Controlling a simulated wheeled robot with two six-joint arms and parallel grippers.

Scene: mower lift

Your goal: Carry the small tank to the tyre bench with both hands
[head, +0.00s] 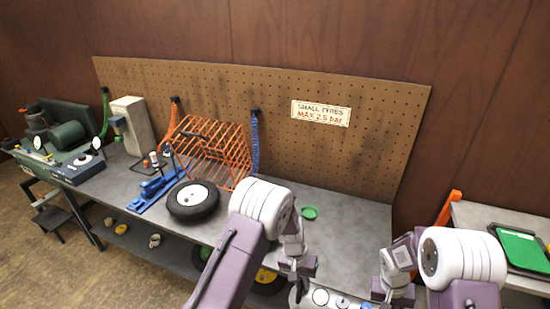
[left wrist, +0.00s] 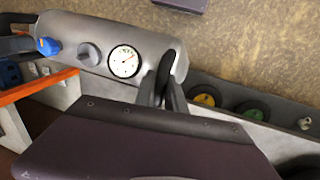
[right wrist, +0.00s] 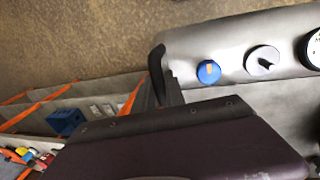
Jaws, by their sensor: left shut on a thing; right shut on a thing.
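The small tank (head: 331,301) is a grey metal cylinder at the bottom edge of the head view, partly cut off. It has a round gauge, a grey knob and a blue knob, which also show on the tank in the left wrist view (left wrist: 205,22). My left gripper (head: 298,268) is shut on the black handle (left wrist: 167,68) at one end. My right gripper (head: 392,292) is shut on the other black handle (right wrist: 156,62). The tank is held in front of the tyre bench (head: 350,220), over the floor.
A small tyre (head: 192,201), an orange wire cage (head: 215,150), a blue tool (head: 155,187) and a green dish (head: 309,212) are on the bench. Its right part is mostly clear. A side table with a green tray (head: 522,250) is at the right. A pegboard (head: 240,90) backs the bench.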

